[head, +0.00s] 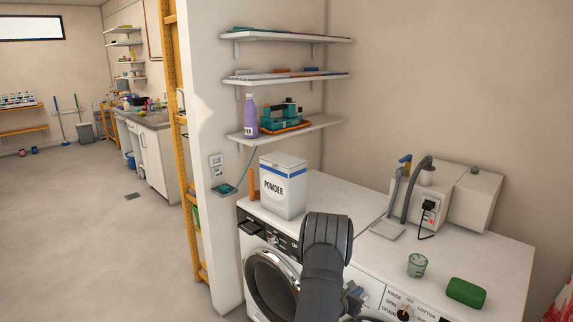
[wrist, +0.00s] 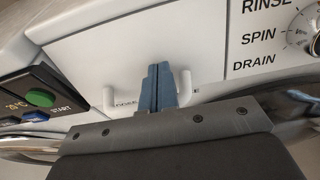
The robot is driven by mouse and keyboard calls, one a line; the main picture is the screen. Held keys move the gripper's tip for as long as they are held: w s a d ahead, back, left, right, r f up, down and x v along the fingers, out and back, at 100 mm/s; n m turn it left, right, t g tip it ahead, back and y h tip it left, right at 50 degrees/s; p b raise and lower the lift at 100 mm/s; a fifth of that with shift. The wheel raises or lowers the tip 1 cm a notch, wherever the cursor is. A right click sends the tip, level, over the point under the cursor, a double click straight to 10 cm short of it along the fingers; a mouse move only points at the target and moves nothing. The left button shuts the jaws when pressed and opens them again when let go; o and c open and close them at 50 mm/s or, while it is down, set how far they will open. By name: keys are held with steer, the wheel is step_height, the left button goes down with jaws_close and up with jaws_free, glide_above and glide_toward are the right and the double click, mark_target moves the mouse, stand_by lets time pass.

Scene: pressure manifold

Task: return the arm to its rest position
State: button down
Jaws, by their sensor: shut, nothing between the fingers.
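My gripper (wrist: 159,86) is in the middle of the wrist view, its two blue fingers pressed together with nothing between them. It is in front of a white drawer front (wrist: 110,50) with a white handle (wrist: 186,88), whose ends show on both sides of the fingers. I cannot tell whether the fingers touch the handle. In the head view my dark arm reaches down in front of the machines, and the gripper (head: 354,300) shows only in part beside it.
A powder box (head: 283,190) stands on the left machine. A green cup (head: 417,265) and a green block (head: 466,291) stand on the right machine, before a socket box (head: 430,211) with hoses. The start button (wrist: 40,98) and dial (wrist: 305,28) flank the drawer. Shelves (head: 290,128) hang above.

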steer(key=shift+f+v, duration=0.2)
steer(key=shift+v, duration=0.55)
steer(key=shift+f+v, duration=0.15)
steer(key=shift+v, duration=0.6)
steer(key=shift+f+v, duration=0.2)
steer(key=shift+v, duration=0.55)
steer(key=x, duration=0.3)
steer(key=shift+w+d+r, duration=0.2)
steer(key=shift+d+r, duration=0.1)
steer(key=shift+a+r, duration=0.15)
steer(key=f+v, duration=0.2)
steer(key=v, duration=1.3)
steer(key=f+v, duration=0.2)
steer(key=v, duration=1.3)
steer(key=shift+s+a, duration=0.4)
steer(key=shift+s, duration=0.05)
